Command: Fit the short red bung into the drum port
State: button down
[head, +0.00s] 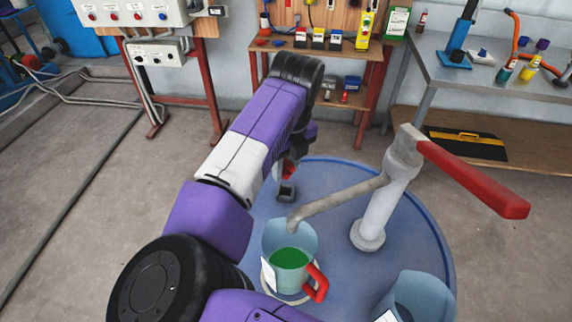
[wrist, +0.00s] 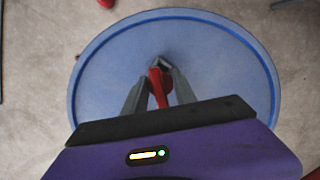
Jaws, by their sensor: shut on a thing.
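My gripper (wrist: 157,92) is shut on a red piece (wrist: 157,78), which I take to be the short red bung. In the head view, the red piece (head: 289,170) shows below my wrist, partly hidden by my arm. A small dark grey fitting (head: 286,192) shows just beneath it over the blue drum top (head: 335,190). It also shows beyond the red piece in the wrist view (wrist: 164,63). It may be the drum port; I cannot tell whether the bung touches it or is above it.
A grey hand pump (head: 378,210) with a red lever (head: 470,178) stands on the drum, right of my gripper. Its spout hangs over a jug of green liquid (head: 290,262). Another jug (head: 420,298) sits at lower right. The drum top's left side is clear.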

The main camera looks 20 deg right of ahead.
aim_at(286, 177)
jog(key=shift+f+b, duration=1.2)
jog(key=shift+f, duration=0.8)
jog(key=shift+f+b, duration=0.8)
jog(key=shift+b, duration=0.2)
dwell(0.5)
jog(key=c, duration=0.9)
grip_release()
jog(key=shift+r, duration=0.1)
jog(key=shift+s+r+b, duration=0.15)
jog(key=shift+s+r, duration=0.1)
jog(key=shift+r, duration=1.65)
jog(key=shift+s+r+b, duration=0.15)
jog(key=shift+s+r, duration=0.05)
jog(key=shift+r, duration=1.7)
